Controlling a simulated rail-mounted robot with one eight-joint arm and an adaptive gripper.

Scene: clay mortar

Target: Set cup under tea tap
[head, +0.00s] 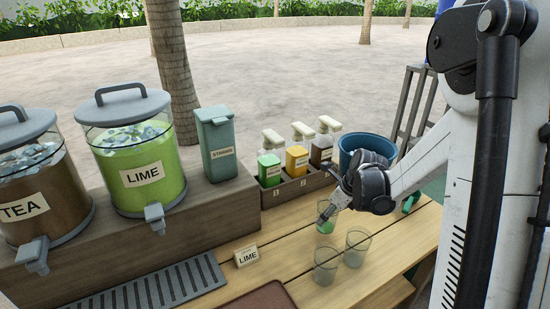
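The tea dispenser (35,212) is a clear tank of brown liquid with ice and a grey lid at the far left. Its grey tap (34,254) juts out over the counter. A clear cup (327,228) with something green low in it stands at the right. My gripper (325,214) is at this cup's rim, far right of the tea tap. Its fingers are small and overlap the cup, so I cannot tell whether they grip it. Two more clear cups, a middle one (357,247) and a front one (326,266), stand nearby and look empty.
A lime dispenser (138,170) stands beside the tea one on a wooden riser. A grey slatted drip tray (160,290) lies in front. A LIME card (247,256), a straw box (217,145), a bottle rack (290,190) and a blue bucket (366,150) are around.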

